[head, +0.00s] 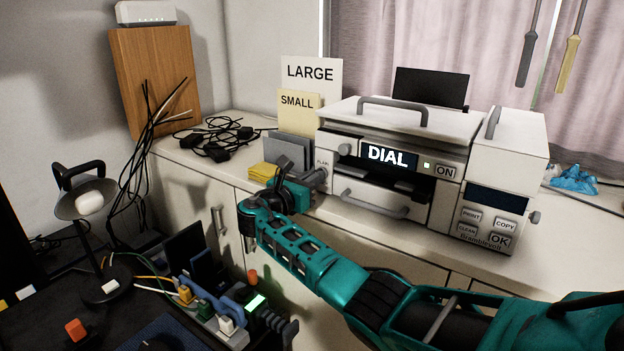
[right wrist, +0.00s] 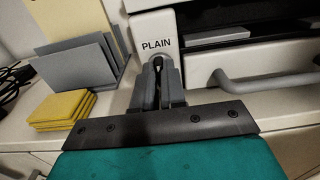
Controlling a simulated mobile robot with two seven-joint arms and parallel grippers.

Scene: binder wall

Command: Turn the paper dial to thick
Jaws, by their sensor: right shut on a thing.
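The white printer (head: 345,143) stands on the counter, and its display (head: 388,157) reads DIAL. In the head view my right gripper (head: 315,178) reaches the printer's left front corner, and the dial is hidden there. My left gripper is not in view.
Yellow pads (head: 263,171) and grey upright sheets (head: 287,150) stand close left of the gripper. A tray handle (head: 375,205) sticks out to its right. Black cables (head: 215,138) lie on the counter. A desk lamp (head: 88,205) stands at lower left.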

